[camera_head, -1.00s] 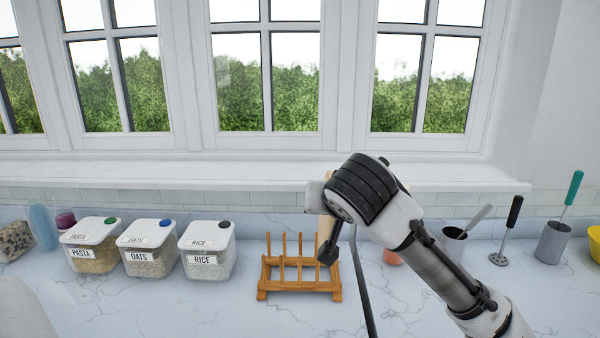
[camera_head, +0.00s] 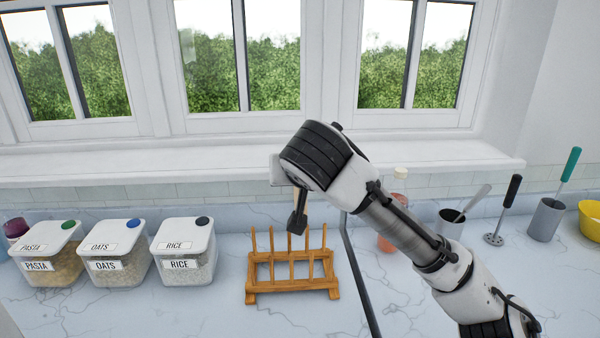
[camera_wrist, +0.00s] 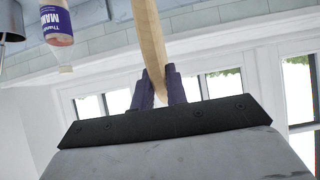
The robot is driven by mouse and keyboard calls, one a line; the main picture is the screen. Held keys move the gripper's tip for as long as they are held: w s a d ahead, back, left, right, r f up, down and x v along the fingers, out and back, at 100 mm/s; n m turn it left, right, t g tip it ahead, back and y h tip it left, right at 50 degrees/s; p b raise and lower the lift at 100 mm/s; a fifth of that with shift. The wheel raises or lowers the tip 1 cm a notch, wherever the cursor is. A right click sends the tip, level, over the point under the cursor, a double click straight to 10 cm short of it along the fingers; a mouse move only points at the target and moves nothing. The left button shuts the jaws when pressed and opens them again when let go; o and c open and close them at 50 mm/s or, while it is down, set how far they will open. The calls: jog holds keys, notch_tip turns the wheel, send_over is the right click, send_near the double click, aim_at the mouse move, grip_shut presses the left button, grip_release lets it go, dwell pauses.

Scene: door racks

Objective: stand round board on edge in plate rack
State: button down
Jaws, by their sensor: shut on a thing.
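The wooden plate rack (camera_head: 292,284), with several upright pegs, stands on the counter in the head view. My gripper (camera_wrist: 158,78) has its two purple fingers shut on the round board (camera_wrist: 150,35), which shows edge-on as a narrow strip of pale wood in the wrist view. In the head view my wrist is above and behind the rack and hides most of the board. I cannot tell whether the board touches the rack.
Left of the rack stand lidded containers of pasta, oats and rice (camera_head: 184,252). A bottle (camera_head: 394,190) stands behind my arm; it also shows in the wrist view (camera_wrist: 56,25). Utensil holders (camera_head: 546,219) and a yellow bowl (camera_head: 591,222) are at right. The window sill runs behind.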

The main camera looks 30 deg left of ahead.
jog(key=shift+f+b, duration=5.05)
jog(key=shift+f, duration=1.65)
jog(key=c, duration=1.3)
grip_release()
notch_tip(320, 180, up, 12)
jog(key=p, duration=1)
